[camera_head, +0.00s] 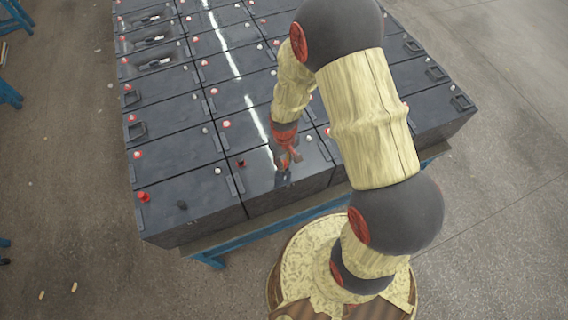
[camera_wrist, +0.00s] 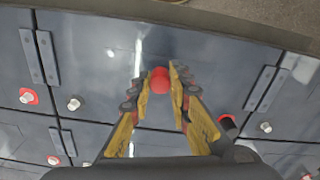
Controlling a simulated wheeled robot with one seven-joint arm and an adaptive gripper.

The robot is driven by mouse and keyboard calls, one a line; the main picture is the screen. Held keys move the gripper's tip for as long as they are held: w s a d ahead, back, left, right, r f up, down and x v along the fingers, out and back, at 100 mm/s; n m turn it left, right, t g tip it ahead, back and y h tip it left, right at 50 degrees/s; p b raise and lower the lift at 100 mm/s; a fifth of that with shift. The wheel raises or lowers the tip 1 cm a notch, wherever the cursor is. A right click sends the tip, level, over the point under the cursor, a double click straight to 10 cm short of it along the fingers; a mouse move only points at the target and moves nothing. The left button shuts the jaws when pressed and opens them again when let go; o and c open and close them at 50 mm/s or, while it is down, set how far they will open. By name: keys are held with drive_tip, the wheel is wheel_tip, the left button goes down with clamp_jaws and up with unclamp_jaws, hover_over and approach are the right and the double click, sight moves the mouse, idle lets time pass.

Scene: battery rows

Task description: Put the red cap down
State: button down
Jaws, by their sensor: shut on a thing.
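The red cap (camera_wrist: 160,80) is round and sits between the two fingertips of my gripper (camera_wrist: 157,84) in the wrist view. My gripper is shut on it, over the dark top of a battery near the front edge of the block. In the head view my gripper (camera_head: 285,168) points down over that battery (camera_head: 262,192); the cap cannot be told apart from the red gripper parts there. I cannot tell whether the cap touches the battery top. A dark post with a red ring (camera_wrist: 226,121) stands right of the fingers in the wrist view, and also shows in the head view (camera_head: 241,163).
Dark batteries stand in rows on a blue-framed table (camera_head: 290,216). Pale posts (camera_wrist: 74,103) and raised strips (camera_wrist: 45,57) surround the bare top under my gripper.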

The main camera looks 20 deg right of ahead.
drive_tip(key=shift+f, duration=0.9)
drive_tip(key=shift+f, duration=0.2)
drive_tip(key=c, duration=1.6)
unclamp_jaws()
drive_tip(key=shift+c, duration=0.2)
drive_tip(key=shift+r, duration=0.1)
wheel_tip(320, 180, up, 29)
drive_tip(key=s+m+t, duration=0.1)
drive_tip(key=s+t, duration=0.2)
drive_tip(key=s+r+m+t, duration=0.1)
drive_tip(key=s+r+t, duration=0.1)
drive_tip(key=s+r, duration=0.9)
drive_tip(key=shift+r+t+b, duration=0.3)
drive_tip(key=shift+r, duration=0.6)
